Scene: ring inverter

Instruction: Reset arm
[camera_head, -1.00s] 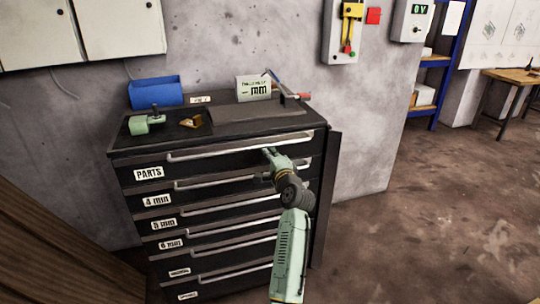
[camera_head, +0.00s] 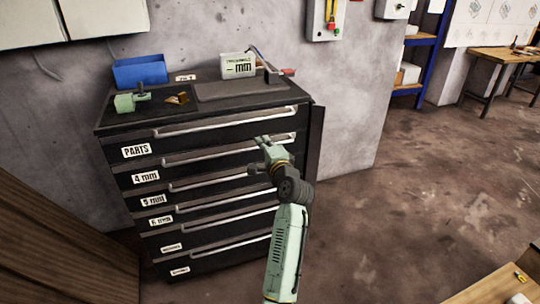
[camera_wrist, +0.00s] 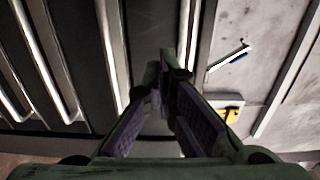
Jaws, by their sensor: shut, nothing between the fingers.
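My gripper (camera_head: 258,156) is shut and empty at the end of my raised green arm. In the head view it is in front of the right side of the black drawer cabinet (camera_head: 172,134), near the upper drawer handles. I cannot tell whether it touches the cabinet. In the wrist view the fingertips (camera_wrist: 163,68) are together, with the cabinet's long pale handles (camera_wrist: 44,65) beyond them to the left. All the cabinet's drawers look closed.
A wooden surface (camera_head: 497,290) is at the lower right. Floor right of the cabinet is clear.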

